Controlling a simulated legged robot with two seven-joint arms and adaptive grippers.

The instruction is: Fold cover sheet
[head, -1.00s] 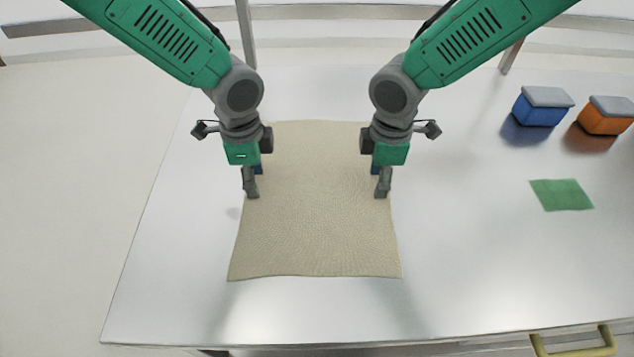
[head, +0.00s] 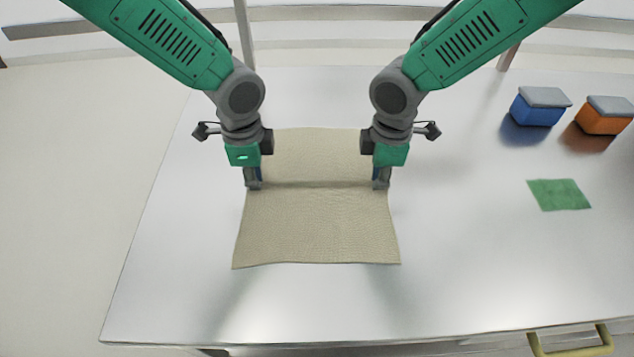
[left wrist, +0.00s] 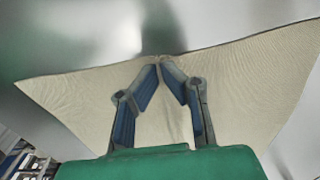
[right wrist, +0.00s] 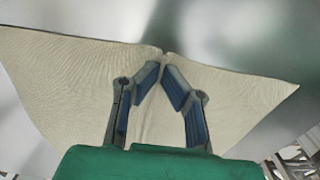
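The beige cover sheet (head: 316,225) lies on the table, with a raised ridge running across it between my two grippers. My left gripper (head: 253,184) is at the sheet's left edge and my right gripper (head: 381,184) is at its right edge. In the left wrist view, the fingertips (left wrist: 163,66) come together with the sheet (left wrist: 85,95) bunched between them. In the right wrist view, the fingertips (right wrist: 163,66) likewise pinch the sheet (right wrist: 245,100) at its edge.
A blue box (head: 538,111) and an orange box (head: 602,120), both with grey lids, stand at the back right. A small green cloth (head: 559,195) lies in front of them. The table (head: 470,260) is clear around the sheet. A yellow handle (head: 570,345) is at the front edge.

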